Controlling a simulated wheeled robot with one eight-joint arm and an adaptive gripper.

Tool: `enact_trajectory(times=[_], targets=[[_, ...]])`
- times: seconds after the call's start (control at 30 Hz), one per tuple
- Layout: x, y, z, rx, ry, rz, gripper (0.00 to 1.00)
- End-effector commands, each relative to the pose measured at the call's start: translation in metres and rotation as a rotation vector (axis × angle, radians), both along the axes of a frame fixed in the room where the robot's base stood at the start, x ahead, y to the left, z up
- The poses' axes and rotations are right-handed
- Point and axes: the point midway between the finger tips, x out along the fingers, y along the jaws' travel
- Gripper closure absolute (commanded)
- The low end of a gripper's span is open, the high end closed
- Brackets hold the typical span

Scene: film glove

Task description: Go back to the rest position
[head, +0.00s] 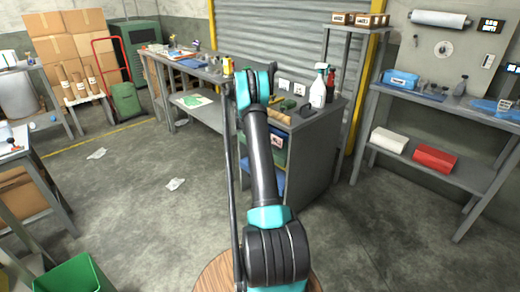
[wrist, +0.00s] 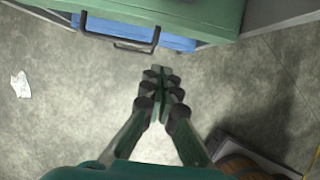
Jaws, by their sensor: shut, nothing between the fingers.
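My gripper shows in the wrist view (wrist: 160,80), its two fingers together and empty above the bare concrete floor. In the head view my black and teal arm rises in the middle of the picture, in front of the workbench (head: 322,135). The gripper itself is hidden there behind the arm's upper end. In the wrist view a green thing with a dark handle (wrist: 125,38) lies just beyond the fingertips, apart from them.
The workbench carries a spray bottle (head: 318,90) and small tools. Shelving with a red box (head: 434,158) stands at right. A green bin (head: 76,276) is at lower left. Crumpled papers (head: 175,184) lie on the floor. Open floor lies left of my arm.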

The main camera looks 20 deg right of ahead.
Motion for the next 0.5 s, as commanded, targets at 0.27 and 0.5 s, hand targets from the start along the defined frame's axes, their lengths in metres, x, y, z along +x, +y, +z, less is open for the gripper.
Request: enact_trajectory(times=[0.27,0.5], targets=[[-0.002,0.005,0.013,0.0,0.0,0.0,1.0],[-0.012,0.023,0.036,0.023,-0.041,-0.069,1.0]])
